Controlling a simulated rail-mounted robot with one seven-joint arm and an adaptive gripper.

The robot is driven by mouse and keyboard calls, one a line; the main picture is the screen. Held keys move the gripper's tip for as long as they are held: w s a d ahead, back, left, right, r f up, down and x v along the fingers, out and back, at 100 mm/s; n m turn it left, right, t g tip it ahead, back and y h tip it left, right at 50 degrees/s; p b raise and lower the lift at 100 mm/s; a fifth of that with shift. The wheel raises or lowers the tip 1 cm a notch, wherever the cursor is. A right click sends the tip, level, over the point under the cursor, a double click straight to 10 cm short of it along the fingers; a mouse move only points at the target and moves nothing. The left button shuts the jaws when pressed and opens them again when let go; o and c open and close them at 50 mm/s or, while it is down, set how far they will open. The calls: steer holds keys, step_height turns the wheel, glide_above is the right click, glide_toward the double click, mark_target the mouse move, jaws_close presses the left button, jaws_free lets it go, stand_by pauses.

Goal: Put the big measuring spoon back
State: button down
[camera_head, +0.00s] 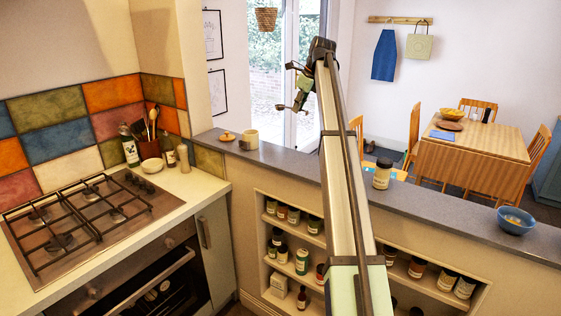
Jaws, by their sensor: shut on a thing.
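My gripper (291,88) is at the far end of my raised arm, in front of the glass door and above the grey ledge. It is seen small and from behind. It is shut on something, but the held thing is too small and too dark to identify. I cannot make out the big measuring spoon for certain anywhere in view. A reddish pot (149,149) with several wooden utensils stands in the counter corner at the left.
The grey ledge (455,214) bears a cream mug (250,139), a wooden lid (227,136), a jar (382,173) and a blue bowl (514,220). Shelves below hold several jars. A gas hob (75,225) is at left. A dining table (480,140) with chairs stands beyond the ledge.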

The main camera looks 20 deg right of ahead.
mark_target(295, 161)
step_height(295, 161, down, 20)
steer(key=p, duration=0.4)
steer(key=shift+d+r+p, duration=0.15)
steer(key=shift+p, duration=0.25)
steer(key=c, duration=1.5)
jaws_free()
steer(key=shift+c, duration=0.2)
steer(key=o, duration=0.3)
steer(key=shift+o, duration=0.2)
steer(key=b+v, duration=0.3)
steer(key=v, duration=0.9)
